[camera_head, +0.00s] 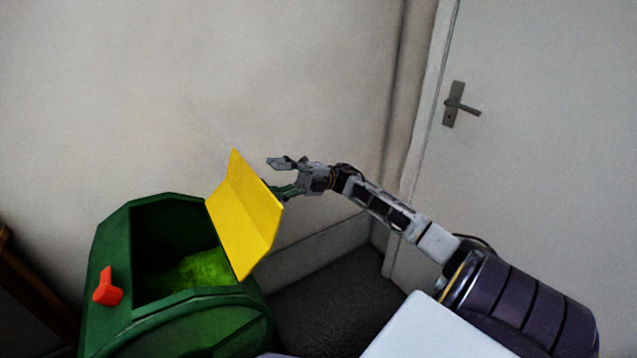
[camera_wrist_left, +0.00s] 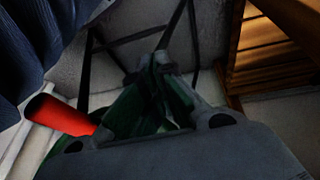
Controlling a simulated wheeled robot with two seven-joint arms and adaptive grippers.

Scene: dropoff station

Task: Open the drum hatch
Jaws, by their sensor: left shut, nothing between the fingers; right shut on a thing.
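The green drum (camera_head: 180,322) stands at the lower left of the head view, with a red latch (camera_head: 107,288) on its side. Its yellow hatch (camera_head: 244,218) stands raised at the right of the opening, which shows green content (camera_head: 195,270). My right gripper (camera_head: 277,176) is at the hatch's right edge, shut on it; the contact is partly hidden behind the panel. My left gripper (camera_wrist_left: 158,62) shows only in the left wrist view, shut and empty. A red part (camera_wrist_left: 62,116) lies left of it there; I cannot tell whether it is the latch.
A plain wall stands behind the drum. A white door (camera_head: 545,150) with a dark handle (camera_head: 460,105) is at the right. Dark floor (camera_head: 325,300) is free right of the drum. A brown wooden piece (camera_head: 35,295) stands at the left edge.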

